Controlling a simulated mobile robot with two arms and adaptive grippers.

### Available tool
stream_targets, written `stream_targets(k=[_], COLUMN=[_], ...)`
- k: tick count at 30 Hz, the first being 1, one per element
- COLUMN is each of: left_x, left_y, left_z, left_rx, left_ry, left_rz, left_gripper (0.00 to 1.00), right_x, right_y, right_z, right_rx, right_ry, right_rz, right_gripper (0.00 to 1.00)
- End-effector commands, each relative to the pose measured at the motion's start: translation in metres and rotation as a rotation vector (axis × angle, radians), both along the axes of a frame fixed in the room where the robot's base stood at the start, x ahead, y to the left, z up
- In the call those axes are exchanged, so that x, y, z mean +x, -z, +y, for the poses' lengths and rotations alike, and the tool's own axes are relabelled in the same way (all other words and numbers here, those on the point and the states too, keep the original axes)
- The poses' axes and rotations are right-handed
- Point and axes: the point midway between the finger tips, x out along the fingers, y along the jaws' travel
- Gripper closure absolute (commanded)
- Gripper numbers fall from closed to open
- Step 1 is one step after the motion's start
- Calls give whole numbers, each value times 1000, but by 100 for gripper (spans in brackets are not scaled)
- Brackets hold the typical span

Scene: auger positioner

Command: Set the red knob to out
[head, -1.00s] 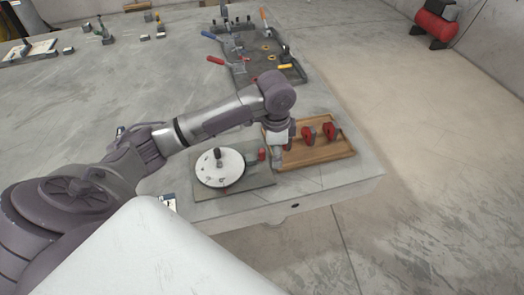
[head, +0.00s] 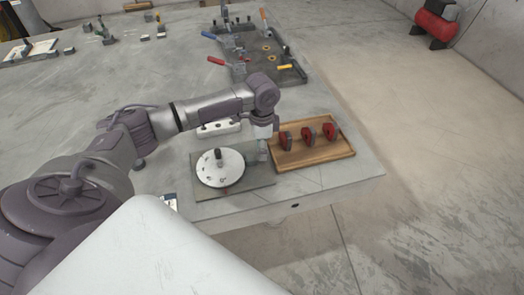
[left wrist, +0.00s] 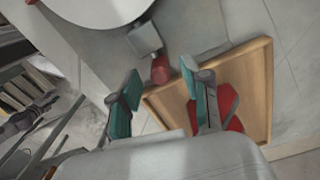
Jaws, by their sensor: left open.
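The red knob (left wrist: 160,70) sits at the end of a grey block (left wrist: 145,38) beside the round white dial (head: 221,172). In the head view my gripper mostly hides the knob. The dial is on a grey plate (head: 240,187) and also shows at the top of the left wrist view (left wrist: 95,8). My left gripper (left wrist: 162,73) is open and empty, its two teal-padded fingers apart, with the knob showing between the tips. In the head view the gripper (head: 262,150) points down by the plate's right side. The knob's exact setting cannot be told.
A wooden tray (head: 318,158) with three red-and-black parts (head: 308,135) lies close to the right of the plate. A fixture board with clamps (head: 262,72) stands farther back. The table's front edge is close to the plate.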

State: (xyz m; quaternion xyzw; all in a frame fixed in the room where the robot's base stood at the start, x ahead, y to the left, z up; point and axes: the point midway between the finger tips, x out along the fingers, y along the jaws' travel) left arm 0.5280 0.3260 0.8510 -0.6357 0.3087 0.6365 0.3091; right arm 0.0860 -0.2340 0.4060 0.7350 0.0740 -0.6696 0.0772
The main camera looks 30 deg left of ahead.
Motion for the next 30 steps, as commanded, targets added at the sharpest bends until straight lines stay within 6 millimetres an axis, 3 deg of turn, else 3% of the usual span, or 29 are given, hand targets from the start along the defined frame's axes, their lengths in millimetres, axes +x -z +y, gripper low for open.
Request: stream_targets(k=[6,15,17,24,30], left_x=[0,0,0,0,0], left_y=[20,23,23,23,23], left_z=[-1,0,0,0,0], left_rx=[-1,-1,-1,-1,-1], left_ry=[0,0,0,0,0], left_rz=[0,-1,-1,-1,-1], left_gripper=[52,52,59,99,100], right_x=[0,0,0,0,0], right_y=[-1,-1,-1,-1,-1], right_z=[1,1,0,0,-1], right_rx=[1,1,1,0,-1], right_ry=[0,0,0,0,-1], right_rz=[0,0,0,1,1], right_gripper=[60,60,60,60,60])
